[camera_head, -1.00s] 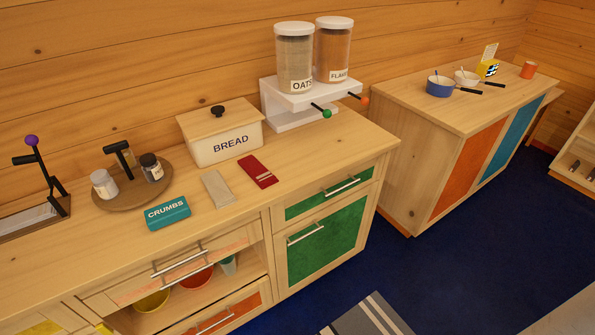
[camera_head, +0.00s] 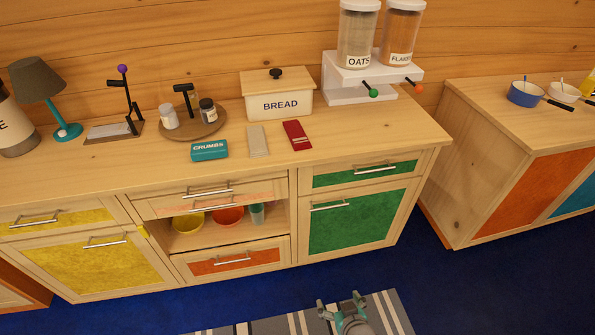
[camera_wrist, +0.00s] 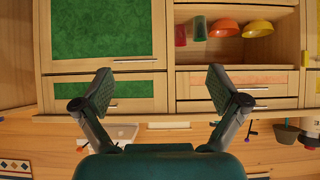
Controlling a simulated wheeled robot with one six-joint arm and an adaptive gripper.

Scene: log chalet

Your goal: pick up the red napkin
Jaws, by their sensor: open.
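The red napkin (camera_head: 297,135) lies flat and folded on the wooden counter, with pale stripes near its front end. It is just right of a folded beige napkin (camera_head: 258,141) and in front of the bread box. My gripper (camera_head: 341,306) shows at the bottom of the head view, low over the striped rug and well short of the counter. In the wrist view my gripper (camera_wrist: 162,90) has its two fingers spread wide with nothing between them. The wrist view is upside down and faces the cabinet fronts; I cannot make out the napkin there.
The bread box (camera_head: 277,104), a teal crumbs box (camera_head: 209,150) and a round tray (camera_head: 183,131) with shakers stand on the counter. A white dispenser stand (camera_head: 345,94) is at the right. Counter right of the napkin is clear. Blue floor and a striped rug (camera_head: 393,313) lie in front.

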